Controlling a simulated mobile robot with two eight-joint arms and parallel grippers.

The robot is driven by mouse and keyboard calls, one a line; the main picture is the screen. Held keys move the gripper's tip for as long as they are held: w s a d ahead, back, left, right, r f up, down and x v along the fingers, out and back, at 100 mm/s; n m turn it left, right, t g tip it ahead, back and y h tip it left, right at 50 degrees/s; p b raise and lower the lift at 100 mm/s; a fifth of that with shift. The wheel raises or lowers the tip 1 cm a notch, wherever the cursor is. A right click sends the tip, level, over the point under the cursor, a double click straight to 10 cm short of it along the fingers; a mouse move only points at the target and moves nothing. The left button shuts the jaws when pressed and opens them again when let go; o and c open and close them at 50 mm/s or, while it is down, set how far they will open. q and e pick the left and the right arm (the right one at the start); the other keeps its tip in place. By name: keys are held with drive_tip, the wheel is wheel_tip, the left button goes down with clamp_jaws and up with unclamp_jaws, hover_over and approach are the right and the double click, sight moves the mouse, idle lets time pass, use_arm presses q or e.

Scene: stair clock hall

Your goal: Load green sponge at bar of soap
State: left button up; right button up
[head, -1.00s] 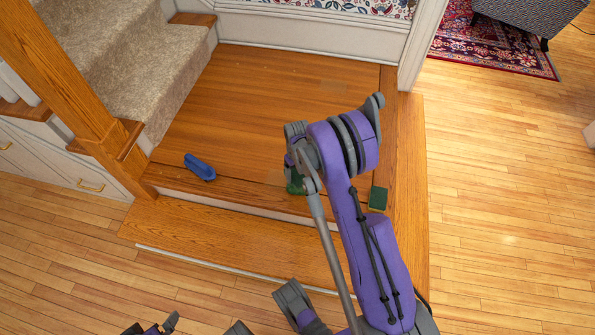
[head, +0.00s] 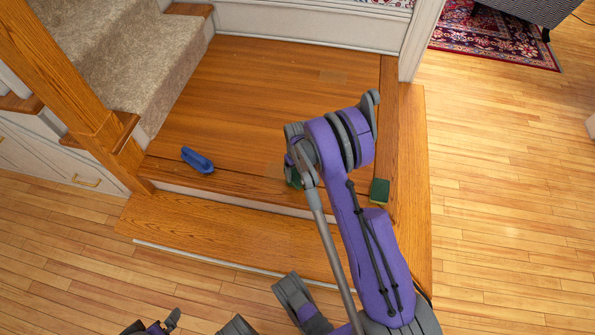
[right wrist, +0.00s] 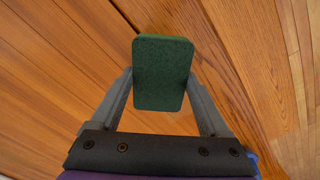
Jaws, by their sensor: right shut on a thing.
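My right gripper (right wrist: 160,84) is shut on a green sponge (right wrist: 163,72), which sits between its two fingers in the right wrist view. In the head view the same sponge (head: 292,180) is mostly hidden under my right wrist, close over the front of the wooden landing. A faint tan patch (head: 276,172) shows just left of it; I cannot tell whether it is the bar of soap. No other soap is clear. My left gripper (head: 168,324) is only partly in view at the bottom edge, and its jaws cannot be judged.
A blue object, perhaps a brush (head: 197,160), lies on the landing (head: 250,90) to the left. A second green block with a yellowish edge (head: 379,191) lies at the right, beside my forearm. A wooden post (head: 85,110) and carpeted stairs (head: 130,60) stand left.

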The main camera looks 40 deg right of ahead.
drive_tip(key=shift+f+b, duration=0.45)
drive_tip(key=shift+f, duration=0.1)
idle(0.5)
idle(1.4)
drive_tip(key=shift+r+p, duration=1.6)
drive_tip(key=shift+r, duration=1.95)
